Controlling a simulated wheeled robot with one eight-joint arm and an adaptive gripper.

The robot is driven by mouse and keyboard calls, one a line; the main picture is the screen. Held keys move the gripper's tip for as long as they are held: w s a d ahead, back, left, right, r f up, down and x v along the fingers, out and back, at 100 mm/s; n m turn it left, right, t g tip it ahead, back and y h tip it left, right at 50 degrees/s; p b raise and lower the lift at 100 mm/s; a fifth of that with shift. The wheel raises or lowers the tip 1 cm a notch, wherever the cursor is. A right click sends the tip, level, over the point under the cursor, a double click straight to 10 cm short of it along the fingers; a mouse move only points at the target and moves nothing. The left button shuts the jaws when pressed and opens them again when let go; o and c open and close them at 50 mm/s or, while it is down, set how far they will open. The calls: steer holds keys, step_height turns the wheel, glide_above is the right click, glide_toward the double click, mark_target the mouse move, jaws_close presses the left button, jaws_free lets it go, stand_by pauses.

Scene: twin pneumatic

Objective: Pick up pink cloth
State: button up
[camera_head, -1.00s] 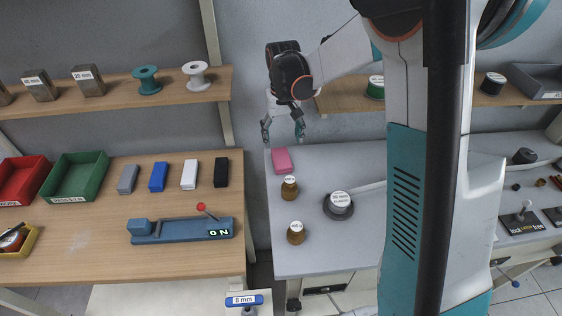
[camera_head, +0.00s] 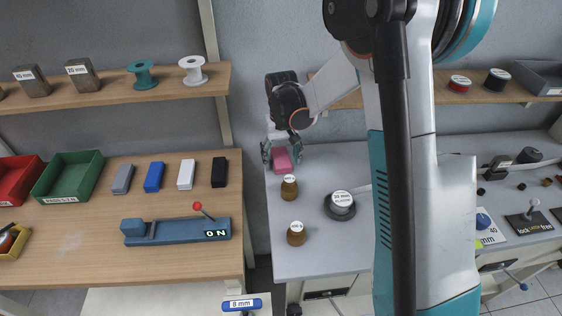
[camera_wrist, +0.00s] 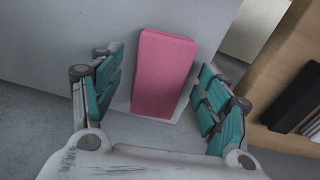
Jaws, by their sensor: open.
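The pink cloth (camera_head: 282,160) is a folded, block-like pink piece on the far left corner of the grey table (camera_head: 312,262). It also shows in the wrist view (camera_wrist: 163,73), upright in the picture and between my gripper's fingers. My gripper (camera_head: 282,157) is open around the cloth, with one teal-padded finger on each side. In the wrist view, gaps show between the cloth and both fingers of my gripper (camera_wrist: 160,98). Whether the fingertips touch the table cannot be told.
Two brown weights (camera_head: 289,188) and a labelled grey weight (camera_head: 340,205) stand nearer on the grey table. A wooden table (camera_head: 80,270) with blocks and bins lies to the left across a gap. Shelves (camera_head: 120,99) are on the wall behind.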

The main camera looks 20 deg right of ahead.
mark_target(281, 158)
steer(key=c, duration=1.1)
steer(key=shift+c, duration=0.2)
steer(key=shift+r, duration=0.2)
step_height(281, 158, up, 20)
steer(key=p, duration=0.6)
steer(key=shift+f, duration=0.15)
